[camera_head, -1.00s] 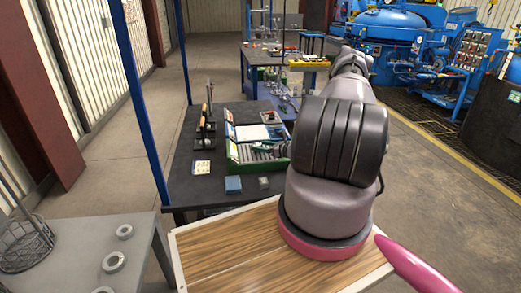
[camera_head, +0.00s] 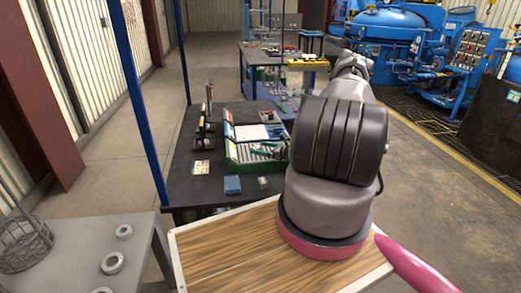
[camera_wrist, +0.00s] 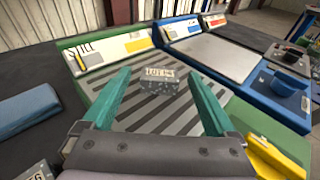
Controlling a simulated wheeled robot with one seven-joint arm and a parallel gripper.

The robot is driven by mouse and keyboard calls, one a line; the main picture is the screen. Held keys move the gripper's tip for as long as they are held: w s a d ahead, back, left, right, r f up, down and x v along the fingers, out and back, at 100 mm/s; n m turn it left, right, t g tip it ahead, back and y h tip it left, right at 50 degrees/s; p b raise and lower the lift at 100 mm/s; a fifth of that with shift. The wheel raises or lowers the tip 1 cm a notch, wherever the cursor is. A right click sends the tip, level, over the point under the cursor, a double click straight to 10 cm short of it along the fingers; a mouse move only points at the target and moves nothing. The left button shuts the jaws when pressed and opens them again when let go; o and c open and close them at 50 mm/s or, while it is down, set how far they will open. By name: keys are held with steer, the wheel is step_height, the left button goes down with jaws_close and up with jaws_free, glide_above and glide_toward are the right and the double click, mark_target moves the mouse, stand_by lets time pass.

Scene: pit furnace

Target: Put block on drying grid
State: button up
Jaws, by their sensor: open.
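A small grey block with a white top label reading like "LOT" (camera_wrist: 160,86) shows in the wrist view on the striped drying grid (camera_wrist: 150,117). The grid has dark and light grey stripes and a green frame. My gripper (camera_wrist: 160,76) is open, with one teal finger on each side of the block and visible gaps between. In the head view the green-framed grid (camera_head: 232,154) lies on the dark table, and my arm covers part of its right side. The block cannot be made out there.
A blue block (camera_head: 232,184) and another small grey block (camera_head: 264,182) lie on the dark table (camera_head: 185,180) before the grid. A blue tray (camera_wrist: 235,85) adjoins the grid. A card (camera_head: 201,167) and an upright stand (camera_head: 206,125) are at left.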

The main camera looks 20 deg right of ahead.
steer(key=v, duration=1.1)
steer(key=s+a+r+n+g+y, duration=0.1)
steer(key=a+r+n+g, duration=0.6)
steer(key=r, duration=0.8)
steer(key=s+a+r+n+g+y, duration=0.1)
steer(key=s+a+r+n+g, duration=0.15)
steer(key=a+r+n, duration=1)
steer(key=s+a+r+n+t+h, duration=0.1)
steer(key=s+a+r+n+h, duration=0.1)
steer(key=s+r, duration=0.9)
steer(key=s+a+r+n+t+h, duration=0.2)
steer(key=s+a+r+n+h, duration=0.1)
steer(key=s+r, duration=0.9)
steer(key=shift+s+a+r+n+h, duration=0.3)
steer(key=shift+r+n+h, duration=0.4)
steer(key=shift+h, duration=0.5)
